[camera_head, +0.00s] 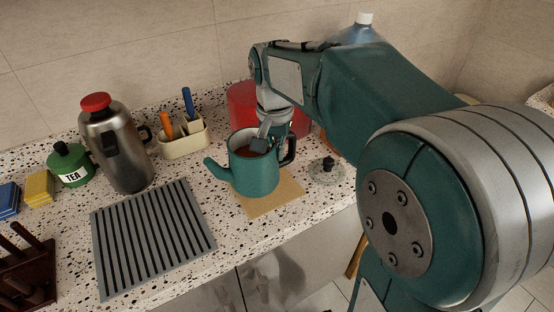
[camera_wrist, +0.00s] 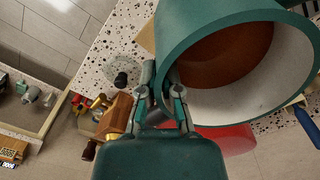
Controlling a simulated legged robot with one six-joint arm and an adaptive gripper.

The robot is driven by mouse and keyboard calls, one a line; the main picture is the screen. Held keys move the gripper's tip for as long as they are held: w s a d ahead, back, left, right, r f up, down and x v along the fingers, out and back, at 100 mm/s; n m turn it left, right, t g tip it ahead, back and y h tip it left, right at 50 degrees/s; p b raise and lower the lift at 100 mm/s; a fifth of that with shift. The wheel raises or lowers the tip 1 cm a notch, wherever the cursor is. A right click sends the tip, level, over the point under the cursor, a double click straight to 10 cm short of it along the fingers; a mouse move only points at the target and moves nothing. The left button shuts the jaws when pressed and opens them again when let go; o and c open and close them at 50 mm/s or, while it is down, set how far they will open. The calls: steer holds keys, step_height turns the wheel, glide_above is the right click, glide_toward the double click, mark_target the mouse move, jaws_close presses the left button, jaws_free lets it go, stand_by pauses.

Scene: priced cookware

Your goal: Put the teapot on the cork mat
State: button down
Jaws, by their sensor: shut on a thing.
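The teal teapot (camera_head: 256,172), with a dark handle and a left-pointing spout, is upright and lidless over the cork mat (camera_head: 285,196). I cannot tell whether its base touches the mat.
A glass lid (camera_head: 326,171) lies right of the mat. A striped grey rack (camera_head: 152,238) lies left of it. A steel flask (camera_head: 118,150), a utensil caddy (camera_head: 185,140) and a red pot (camera_head: 241,100) stand behind. The counter's front edge is close to the mat.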

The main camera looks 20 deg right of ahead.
steer(key=shift+w+d+f, duration=0.7)
steer(key=shift+w+f, duration=0.4)
steer(key=shift+f, duration=0.55)
steer(key=shift+w+d+f, duration=0.7)
steer(key=shift+w+f, duration=0.35)
steer(key=shift+f, duration=0.6)
steer(key=shift+w+d+f, duration=0.7)
steer(key=shift+w+f, duration=0.4)
steer(key=shift+f, duration=0.55)
steer(key=c, duration=0.8)
jaws_free()
steer(key=shift+a+f, duration=0.1)
steer(key=shift+a, duration=0.05)
